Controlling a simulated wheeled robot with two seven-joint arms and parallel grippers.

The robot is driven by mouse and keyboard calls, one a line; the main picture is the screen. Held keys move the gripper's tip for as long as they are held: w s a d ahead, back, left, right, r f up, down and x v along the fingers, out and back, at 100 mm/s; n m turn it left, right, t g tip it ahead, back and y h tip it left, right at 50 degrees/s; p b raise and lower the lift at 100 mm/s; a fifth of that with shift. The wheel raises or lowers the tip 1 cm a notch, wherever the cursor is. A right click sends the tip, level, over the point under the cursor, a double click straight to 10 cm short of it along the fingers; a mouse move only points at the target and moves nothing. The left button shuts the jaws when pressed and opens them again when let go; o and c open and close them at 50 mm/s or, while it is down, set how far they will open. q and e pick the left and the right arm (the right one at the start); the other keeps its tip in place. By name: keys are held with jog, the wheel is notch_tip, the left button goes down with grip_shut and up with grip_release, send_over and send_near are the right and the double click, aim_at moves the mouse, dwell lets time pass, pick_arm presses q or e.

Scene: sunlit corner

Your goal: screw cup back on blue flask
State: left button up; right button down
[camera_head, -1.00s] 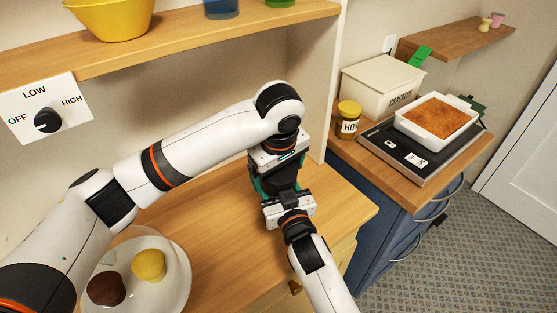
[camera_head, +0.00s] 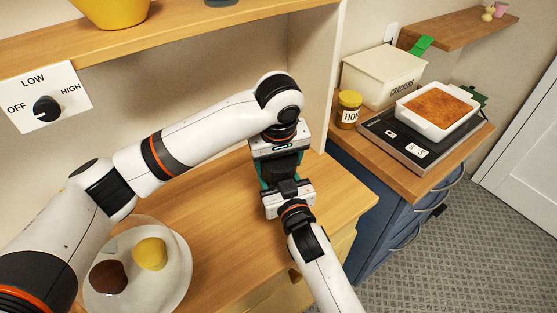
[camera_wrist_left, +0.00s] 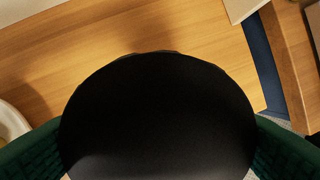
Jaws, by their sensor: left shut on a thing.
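My left gripper (camera_head: 279,172) reaches down over the wooden counter, its green-padded fingers shut around a dark thing. In the left wrist view, a large black rounded thing (camera_wrist_left: 158,115), which looks like the cup, fills the space between the green pads. My right gripper (camera_head: 289,192) comes up from below and is close against the left one. Its fingers are hidden, so I cannot tell what it holds. I cannot make out the blue flask; the grippers cover the space between them.
A plate (camera_head: 182,285) with a yellow and a brown item stands at the lower left. A wooden shelf (camera_head: 180,42) with a yellow bowl (camera_head: 112,10) hangs above. A honey jar (camera_head: 348,108), crackers box (camera_head: 382,76) and baking dish (camera_head: 437,108) on a scale stand at the right.

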pick_arm(q)
jog(key=m, duration=0.4)
jog(key=shift+s+f, duration=0.1)
jog(key=shift+s, duration=0.1)
jog(key=shift+a+f, duration=0.1)
jog(key=shift+a, duration=0.05)
dwell(0.6)
jog(key=o, duration=1)
jog(key=shift+o, duration=0.2)
jog(key=shift+w, duration=0.1)
jog(key=shift+d+v, duration=0.2)
jog(key=shift+v, duration=2.25)
jog(key=shift+c, duration=0.3)
